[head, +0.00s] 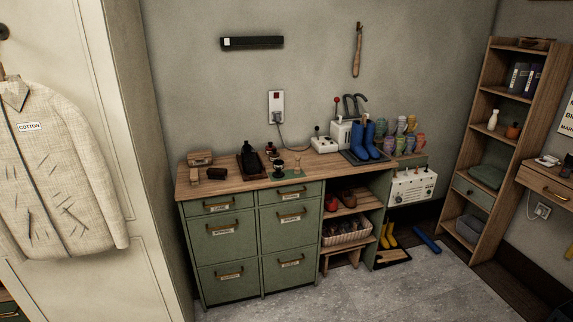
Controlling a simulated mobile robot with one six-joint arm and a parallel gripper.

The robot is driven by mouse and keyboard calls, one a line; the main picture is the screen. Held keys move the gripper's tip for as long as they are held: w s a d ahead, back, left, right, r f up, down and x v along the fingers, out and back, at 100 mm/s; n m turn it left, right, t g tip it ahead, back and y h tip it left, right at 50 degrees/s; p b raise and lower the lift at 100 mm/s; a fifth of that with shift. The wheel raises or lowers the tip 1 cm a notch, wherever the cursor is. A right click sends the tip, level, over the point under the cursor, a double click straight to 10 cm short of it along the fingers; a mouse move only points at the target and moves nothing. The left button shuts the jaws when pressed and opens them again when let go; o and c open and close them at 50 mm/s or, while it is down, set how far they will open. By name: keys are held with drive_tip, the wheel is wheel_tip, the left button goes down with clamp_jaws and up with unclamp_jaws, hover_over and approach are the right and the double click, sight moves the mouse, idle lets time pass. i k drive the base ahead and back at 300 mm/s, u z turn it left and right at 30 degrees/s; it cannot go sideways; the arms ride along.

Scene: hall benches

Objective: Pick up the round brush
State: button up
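A wooden bench top (232,183) stands against the back wall, on green drawers. Several small dark items lie on its left half. A small dark upright item (280,168) stands on a green mat, and a lighter wooden upright piece (297,163) is to its right. A brown block-like item (216,174) lies near the front left. Which of these is the round brush I cannot tell at this size. My gripper is not in view.
A black tray (241,168) holds a dark bottle-like item. A tall shelf (478,120) is farther right. A panel with a hanging jacket (60,165) fills the left. The grey floor (400,290) in front is mostly clear.

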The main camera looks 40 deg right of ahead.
sight(297, 170)
drive_tip(key=u, duration=0.15)
drive_tip(key=i, duration=1.3)
drive_tip(key=z, duration=0.25)
